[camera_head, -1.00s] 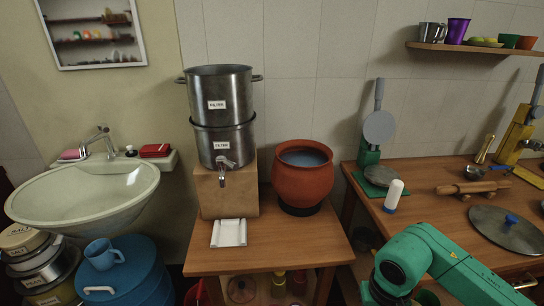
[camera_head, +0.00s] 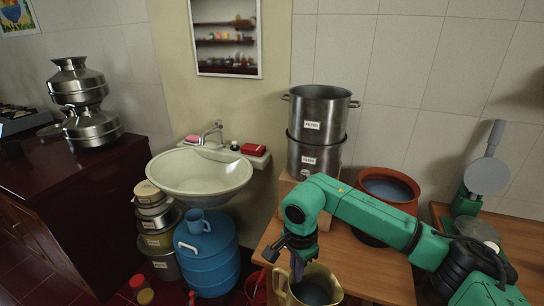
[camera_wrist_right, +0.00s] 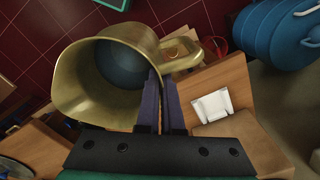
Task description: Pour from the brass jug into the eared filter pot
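The eared filter pot (camera_head: 321,112) is the upper of two stacked steel pots labelled FILTER, with a small ear on each side and an open top. The stack stands on a block at the back of the small wooden table. The brass jug (camera_head: 318,284) is at the bottom of the head view, in front of and below the pot. My right gripper (camera_head: 296,272) is shut on the jug beside its handle. The right wrist view shows the jug (camera_wrist_right: 75,85) with blue-grey contents and my fingers (camera_wrist_right: 160,85) close together at its side. My left gripper is out of view.
My right forearm crosses in front of the lower pot and tap. A terracotta pot (camera_head: 397,187) stands to the right of the stack. A sink (camera_head: 200,172) and blue drum (camera_head: 208,256) are to the left. A white tray (camera_wrist_right: 212,106) lies on the table in the right wrist view.

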